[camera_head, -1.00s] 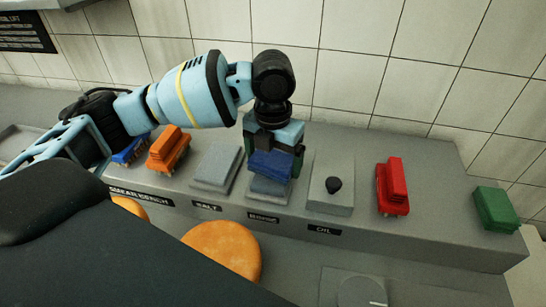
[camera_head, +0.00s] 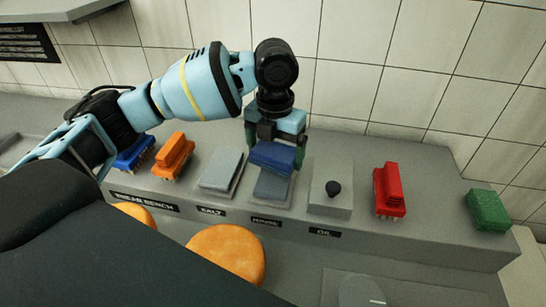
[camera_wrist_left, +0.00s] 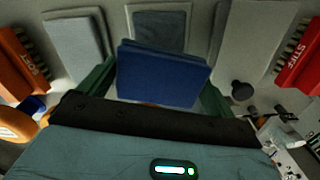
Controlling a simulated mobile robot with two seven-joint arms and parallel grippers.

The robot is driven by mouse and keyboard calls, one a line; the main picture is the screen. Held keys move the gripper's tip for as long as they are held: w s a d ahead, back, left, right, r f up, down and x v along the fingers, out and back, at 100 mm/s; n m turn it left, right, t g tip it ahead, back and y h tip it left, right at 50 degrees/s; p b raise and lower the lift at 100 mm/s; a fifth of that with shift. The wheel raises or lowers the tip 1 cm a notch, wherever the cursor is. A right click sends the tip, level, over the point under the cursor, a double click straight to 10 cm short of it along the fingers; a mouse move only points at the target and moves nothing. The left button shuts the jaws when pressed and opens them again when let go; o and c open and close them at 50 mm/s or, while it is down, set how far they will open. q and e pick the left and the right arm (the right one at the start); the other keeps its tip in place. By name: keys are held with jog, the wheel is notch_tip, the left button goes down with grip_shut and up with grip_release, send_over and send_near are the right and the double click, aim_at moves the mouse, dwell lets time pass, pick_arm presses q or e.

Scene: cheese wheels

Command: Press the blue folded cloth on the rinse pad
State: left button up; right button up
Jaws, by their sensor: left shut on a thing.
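The blue folded cloth (camera_head: 274,158) is gripped between the green fingers of my left gripper (camera_head: 276,148). It hangs over the grey rinse pad (camera_head: 272,188), whose front part shows below it. The pad sits behind the label that seems to read RINSE. In the left wrist view the cloth (camera_wrist_left: 162,78) fills the space between the fingers, and part of the pad (camera_wrist_left: 158,30) shows beyond it. A gap seems to separate cloth and pad. The pad's rear part is hidden in the head view. My right gripper is not in view.
The salt pad (camera_head: 221,172) lies to the left and the oil block with a black knob (camera_head: 333,188) to the right. An orange brush (camera_head: 174,154), a blue brush (camera_head: 135,152), a red brush (camera_head: 389,190) and a green block (camera_head: 488,210) stand along the shelf. A tiled wall rises behind.

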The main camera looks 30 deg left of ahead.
pick_arm(q)
jog(key=shift+r, duration=1.4)
